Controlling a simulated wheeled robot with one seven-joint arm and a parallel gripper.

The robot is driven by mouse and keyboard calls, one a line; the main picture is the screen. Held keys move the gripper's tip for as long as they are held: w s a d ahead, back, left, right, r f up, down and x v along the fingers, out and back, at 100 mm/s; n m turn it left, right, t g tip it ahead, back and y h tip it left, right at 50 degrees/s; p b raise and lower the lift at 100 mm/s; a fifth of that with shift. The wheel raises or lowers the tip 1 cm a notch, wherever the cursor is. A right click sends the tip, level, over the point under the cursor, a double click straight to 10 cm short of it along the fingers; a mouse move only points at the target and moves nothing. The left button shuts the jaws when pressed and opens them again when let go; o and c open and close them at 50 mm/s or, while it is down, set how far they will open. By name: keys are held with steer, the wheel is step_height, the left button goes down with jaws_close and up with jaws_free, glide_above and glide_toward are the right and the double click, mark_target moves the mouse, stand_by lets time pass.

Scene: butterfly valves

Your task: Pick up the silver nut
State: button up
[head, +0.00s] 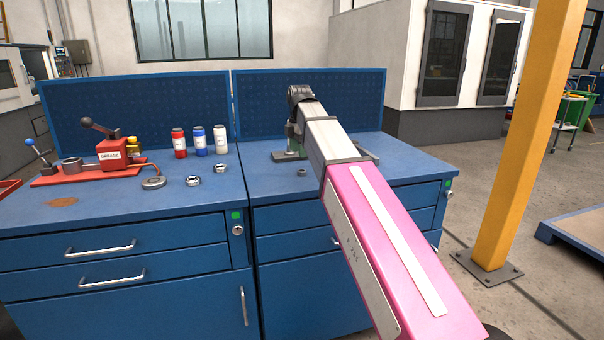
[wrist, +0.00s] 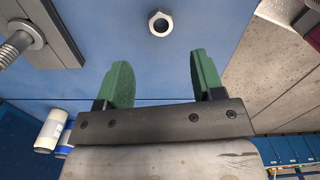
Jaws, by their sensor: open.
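A silver hex nut (wrist: 160,22) lies flat on the blue bench top in the wrist view, hole facing up. My gripper (wrist: 160,62) is open, with its two green fingers spread apart and nothing between them. The nut appears beyond the fingertips, roughly centred between them and apart from both. In the head view a small nut (head: 302,173) sits near the front edge of the right-hand bench; it looks like the same one.
A threaded bolt (wrist: 17,47) on a grey block stands left of the nut in the wrist view. On the left bench are a red grease device (head: 112,153), red (head: 179,143), blue (head: 199,141) and white (head: 220,139) bottles, and ring-shaped parts (head: 193,181). A yellow post (head: 522,140) stands right.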

mark_target(302, 172)
steer(key=shift+d+f, duration=0.2)
steer(key=shift+f, duration=3.55)
steer(key=c, duration=1)
